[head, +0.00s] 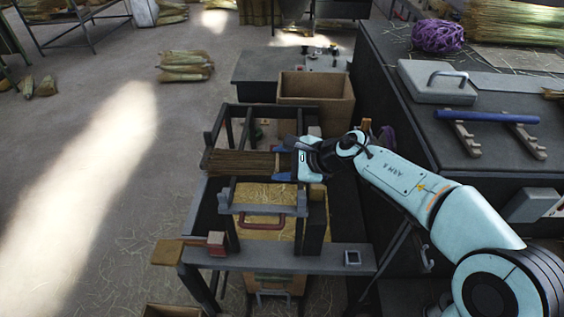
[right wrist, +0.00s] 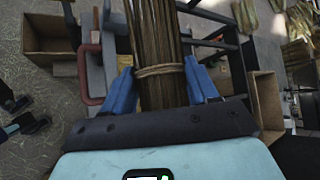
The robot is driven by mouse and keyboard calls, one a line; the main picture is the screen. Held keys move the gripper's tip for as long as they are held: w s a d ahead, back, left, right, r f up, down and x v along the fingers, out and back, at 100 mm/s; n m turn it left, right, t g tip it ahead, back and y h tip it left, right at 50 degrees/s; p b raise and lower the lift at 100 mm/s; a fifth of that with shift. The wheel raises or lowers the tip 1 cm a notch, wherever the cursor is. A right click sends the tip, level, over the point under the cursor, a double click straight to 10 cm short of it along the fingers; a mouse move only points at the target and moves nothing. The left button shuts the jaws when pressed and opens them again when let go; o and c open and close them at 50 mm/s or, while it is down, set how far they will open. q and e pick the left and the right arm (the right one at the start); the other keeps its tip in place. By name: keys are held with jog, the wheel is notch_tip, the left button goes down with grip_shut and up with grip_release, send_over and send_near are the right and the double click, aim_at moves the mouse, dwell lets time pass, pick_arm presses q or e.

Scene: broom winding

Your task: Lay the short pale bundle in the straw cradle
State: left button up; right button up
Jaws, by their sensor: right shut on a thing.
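My right gripper (head: 290,166) is shut on a tied straw bundle (head: 240,163), near its right end. The bundle lies level and points left. It looks brown in this light. In the right wrist view the bundle (right wrist: 155,35) runs up between the blue fingers, with a pale tie band (right wrist: 160,70) beside the fingertips. The bundle is over a dark frame with upright posts (head: 228,130), seemingly the straw cradle. I cannot tell whether the bundle touches it. My left gripper does not show in the head view.
Nearer stands a grey crossbar (head: 265,209) with a red handle (head: 262,222). An open brown box (head: 318,88) stands behind the frame. At right, a dark bench bears a grey case (head: 437,82), a blue rod (head: 487,115) and a purple ball (head: 437,36). The floor at left is mostly clear.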

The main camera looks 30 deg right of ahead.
pick_arm(q)
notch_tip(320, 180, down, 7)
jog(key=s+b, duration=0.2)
jog(key=b, duration=0.4)
pick_arm(e)
notch_tip(320, 180, down, 8)
jog(key=o, duration=1.1)
jog(key=shift+o, duration=0.2)
jog(key=shift+s+r, duration=0.1)
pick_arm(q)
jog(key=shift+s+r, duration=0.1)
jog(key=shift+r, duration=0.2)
pick_arm(e)
jog(key=v, duration=1.3)
